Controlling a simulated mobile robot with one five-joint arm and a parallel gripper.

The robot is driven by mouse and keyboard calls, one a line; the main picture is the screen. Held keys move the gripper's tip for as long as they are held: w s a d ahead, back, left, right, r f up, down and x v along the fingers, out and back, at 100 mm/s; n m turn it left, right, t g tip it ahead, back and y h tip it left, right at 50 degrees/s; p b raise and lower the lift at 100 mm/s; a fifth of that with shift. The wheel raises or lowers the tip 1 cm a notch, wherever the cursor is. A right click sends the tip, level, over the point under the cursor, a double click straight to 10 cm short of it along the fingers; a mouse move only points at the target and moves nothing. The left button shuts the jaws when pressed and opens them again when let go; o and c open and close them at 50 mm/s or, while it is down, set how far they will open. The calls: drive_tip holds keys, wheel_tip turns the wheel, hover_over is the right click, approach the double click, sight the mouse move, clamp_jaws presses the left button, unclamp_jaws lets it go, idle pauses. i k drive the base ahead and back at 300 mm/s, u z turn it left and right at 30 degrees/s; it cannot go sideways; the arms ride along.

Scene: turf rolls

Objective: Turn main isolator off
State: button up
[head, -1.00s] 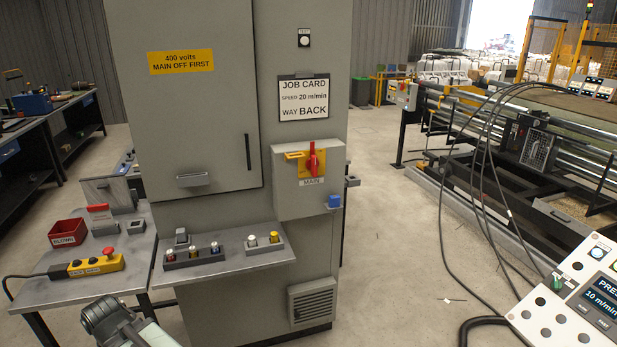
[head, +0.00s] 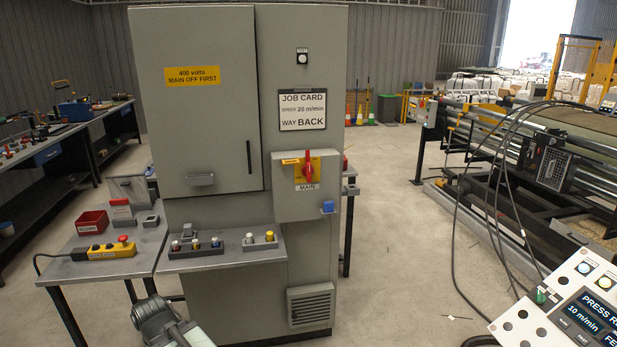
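The main isolator (head: 307,168) is a red rotary handle on a yellow plate, with a "MAIN" label below it. It sits on a grey box (head: 285,205) on the right front of the grey cabinet (head: 215,120). The red handle stands upright. A blue item (head: 328,207) is on the box's lower right corner. Part of my arm shows at the bottom, left of centre, below the cabinet's shelf and well away from the isolator. My gripper's fingers cannot be made out.
A shelf (head: 225,256) with small fuses or knobs juts from the cabinet front. A side table (head: 75,262) at left holds a red bin (head: 92,223) and a yellow pendant (head: 107,251). A control panel (head: 575,315) stands lower right. Cables hang at right; floor between is open.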

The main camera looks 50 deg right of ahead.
sight(307, 170)
drive_tip(key=z, duration=0.05)
drive_tip(key=i, duration=0.9)
drive_tip(key=u, duration=0.25)
drive_tip(key=k, duration=0.65)
drive_tip(key=z, duration=0.25)
drive_tip(key=i, duration=0.65)
drive_tip(key=u, duration=0.05)
